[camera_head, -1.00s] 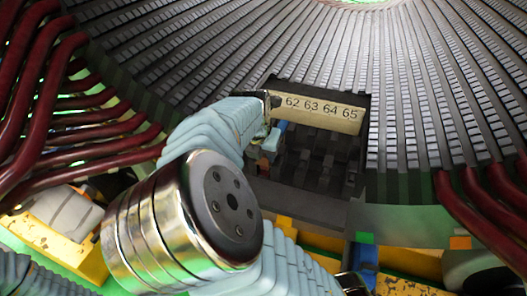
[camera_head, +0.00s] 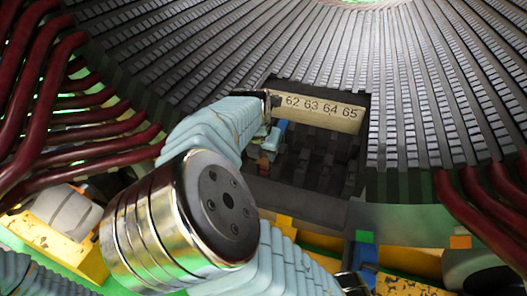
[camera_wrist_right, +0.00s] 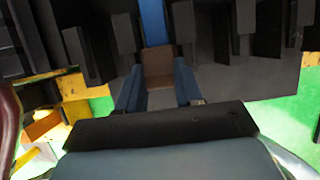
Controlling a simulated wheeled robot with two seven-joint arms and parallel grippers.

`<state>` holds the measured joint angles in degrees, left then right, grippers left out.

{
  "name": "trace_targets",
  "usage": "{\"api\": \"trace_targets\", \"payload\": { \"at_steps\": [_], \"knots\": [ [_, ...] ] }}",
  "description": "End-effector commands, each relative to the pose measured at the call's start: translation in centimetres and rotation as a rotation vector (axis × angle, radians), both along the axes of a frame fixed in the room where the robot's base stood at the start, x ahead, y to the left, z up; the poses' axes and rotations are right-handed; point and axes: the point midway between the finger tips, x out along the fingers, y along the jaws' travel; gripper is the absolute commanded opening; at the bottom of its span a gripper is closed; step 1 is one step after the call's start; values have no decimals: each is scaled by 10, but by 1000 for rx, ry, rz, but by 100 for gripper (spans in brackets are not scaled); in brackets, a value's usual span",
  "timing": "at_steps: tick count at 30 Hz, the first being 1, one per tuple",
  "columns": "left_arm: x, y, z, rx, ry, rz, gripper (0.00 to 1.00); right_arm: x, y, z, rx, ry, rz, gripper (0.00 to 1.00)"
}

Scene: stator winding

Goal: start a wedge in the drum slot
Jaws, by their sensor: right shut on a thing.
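The drum (camera_head: 420,120) shows as a dark slotted ring with a recess at its front. A plate numbered 62 to 65 (camera_head: 320,112) spans the recess. My right gripper (camera_head: 268,142) is at the left side of the recess, below the 62. In the right wrist view, its two blue fingers (camera_wrist_right: 158,88) are shut on a small brown wedge (camera_wrist_right: 157,66). A blue strip (camera_wrist_right: 153,22) runs straight ahead of the wedge, between dark teeth. Whether the wedge touches the slot cannot be told.
Dark red cables (camera_head: 100,130) bend along the left side, and more stand at the right edge (camera_head: 490,215). Yellow beams (camera_head: 400,262) lie below the drum. Dark blocks of the recess (camera_wrist_right: 245,45) stand close on the right of the fingers.

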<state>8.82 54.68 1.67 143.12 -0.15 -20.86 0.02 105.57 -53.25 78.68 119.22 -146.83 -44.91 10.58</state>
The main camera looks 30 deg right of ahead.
Motion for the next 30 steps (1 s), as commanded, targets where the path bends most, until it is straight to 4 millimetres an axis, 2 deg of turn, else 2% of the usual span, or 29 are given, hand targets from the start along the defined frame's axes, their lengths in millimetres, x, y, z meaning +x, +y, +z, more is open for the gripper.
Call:
{"api": "trace_targets", "payload": {
  "at_steps": [16,17,21,22,30],
  "knots": [
    [0,0,-1,0,0,0,43,7,-9,0,0,0,-1,5],
    [0,0,-1,0,0,0,43,7,-8,0,0,0,-1,40],
    [0,0,-1,0,0,0,43,7,-8,0,0,0,-1,61],
    [0,0,-1,0,0,0,43,7,-8,0,0,0,-1,65],
    [0,0,0,0,0,0,43,7,-8,1,0,0,0,65]
  ]
}}
